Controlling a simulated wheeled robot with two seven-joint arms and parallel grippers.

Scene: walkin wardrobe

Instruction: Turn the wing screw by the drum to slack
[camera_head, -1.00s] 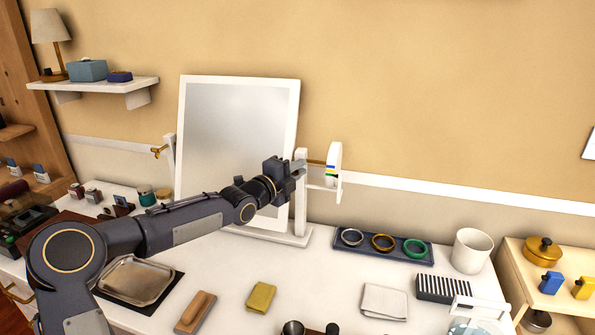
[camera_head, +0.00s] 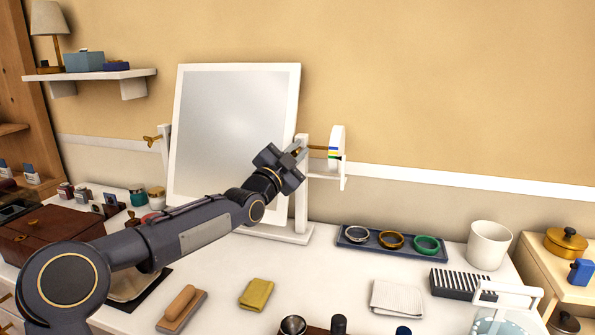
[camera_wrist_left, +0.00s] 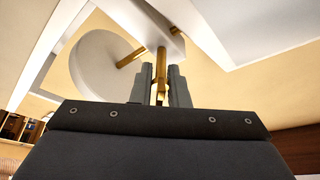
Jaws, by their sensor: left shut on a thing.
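A framed tilting mirror (camera_head: 230,115) stands on white posts on the dresser. A white drum (camera_head: 337,148) with blue, yellow and green marks sits on a brass shaft at its right post. It also shows in the wrist view (camera_wrist_left: 92,68). My left gripper (camera_head: 297,150) is at the top of the right post, left of the drum. In the wrist view its two fingers are shut on the brass wing screw (camera_wrist_left: 161,88), which is mostly hidden between them. Another brass wing screw (camera_head: 152,140) is on the left post. My right gripper is out of view.
A blue tray (camera_head: 346,243) with three rings lies right of the mirror, with a white cup (camera_head: 489,245) beyond it. A yellow cloth (camera_head: 256,294), a brush (camera_head: 181,311) and a white cloth (camera_head: 397,299) lie in front. A brown case (camera_head: 50,236) is at left.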

